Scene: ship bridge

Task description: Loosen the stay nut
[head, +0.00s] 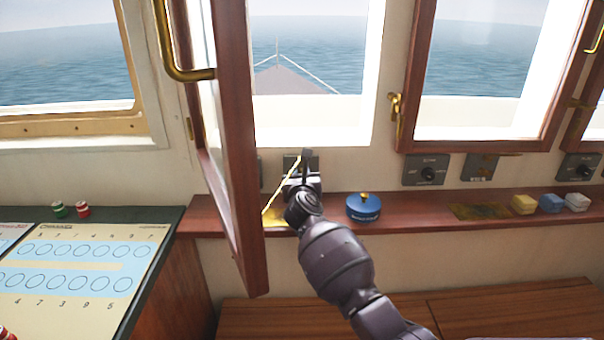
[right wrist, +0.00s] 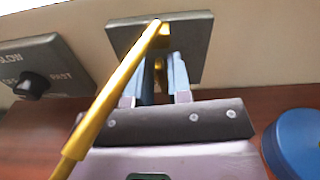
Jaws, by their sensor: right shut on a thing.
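The window stay is a thin brass rod (head: 281,186) running from the open wooden casement (head: 231,150) up to a dark wall plate (head: 291,161). In the right wrist view the rod (right wrist: 110,98) crosses in front, and its upper end meets the plate (right wrist: 195,35). A small brass stay nut (right wrist: 160,70) shows between my right gripper's bluish fingers. My right gripper (head: 308,160) is at the plate, shut on the nut; the fingers partly hide it. My left gripper is not in view.
A blue round tin (head: 363,207) stands on the wooden ledge (head: 410,207), just right of my right arm. Yellow, blue and white blocks (head: 523,204) sit farther right. The open casement stands close on the left. A chart board (head: 75,262) lies at left.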

